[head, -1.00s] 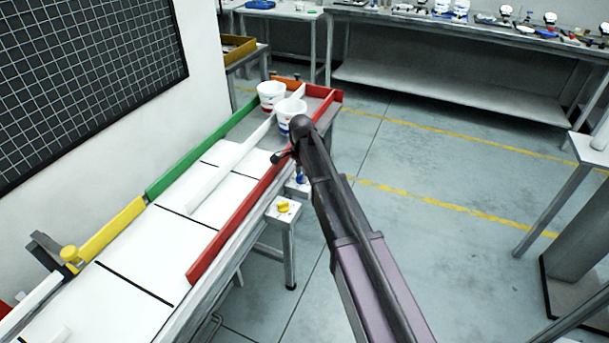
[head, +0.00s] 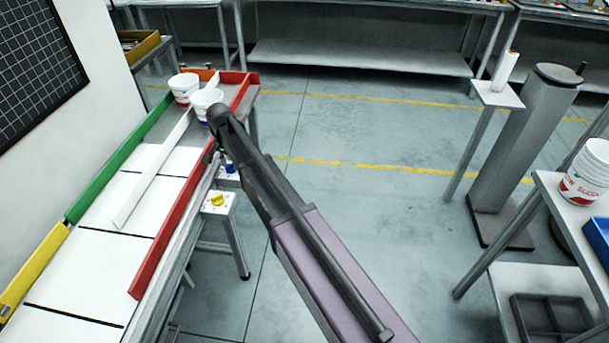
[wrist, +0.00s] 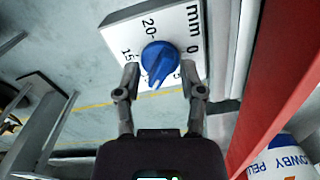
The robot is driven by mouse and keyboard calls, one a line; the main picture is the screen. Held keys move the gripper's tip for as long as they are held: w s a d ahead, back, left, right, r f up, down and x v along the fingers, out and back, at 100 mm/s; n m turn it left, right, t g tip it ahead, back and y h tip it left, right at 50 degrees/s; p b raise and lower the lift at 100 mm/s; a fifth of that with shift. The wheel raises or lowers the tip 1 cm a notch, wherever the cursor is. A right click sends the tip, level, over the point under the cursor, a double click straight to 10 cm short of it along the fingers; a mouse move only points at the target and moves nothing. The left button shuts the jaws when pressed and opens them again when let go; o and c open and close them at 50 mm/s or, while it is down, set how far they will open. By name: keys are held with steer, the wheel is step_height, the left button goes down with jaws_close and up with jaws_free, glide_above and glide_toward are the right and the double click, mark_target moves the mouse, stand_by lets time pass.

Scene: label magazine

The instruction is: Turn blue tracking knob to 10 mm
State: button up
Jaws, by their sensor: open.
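The blue knob (wrist: 160,62) sits on a white dial plate (wrist: 190,22) in the wrist view. The plate is printed with "mm", 0, 15 and 20; other marks are partly covered. The knob's pointed tip faces down in the picture, toward my wrist, on the side between 15 and 0. The mark at the tip cannot be read. My gripper (wrist: 158,73) is open, with one finger on each side of the knob's lower part. Whether the fingers touch it cannot be told. In the head view the blue knob (head: 229,167) shows just beside my arm.
A red rail (head: 175,235) runs close beside the knob. A yellow knob (head: 217,199) stands on a nearby post. Two white buckets (head: 184,87) (head: 205,102) stand at the table's far end.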

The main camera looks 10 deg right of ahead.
mark_target(230, 164)
steer(key=n, duration=0.6)
steer(key=shift+n, duration=0.3)
steer(key=n, duration=0.6)
step_height(230, 164, up, 14)
steer(key=p, duration=1.4)
steer(key=s+d+f+m+b, duration=0.2)
steer(key=s+d, duration=0.8)
steer(key=s+d+f+m+b, duration=0.2)
steer(key=s+d+m, duration=0.1)
steer(key=s+d, duration=0.7)
steer(key=shift+s+d, duration=0.25)
steer(key=shift+s, duration=0.2)
steer(key=shift+o, duration=0.2)
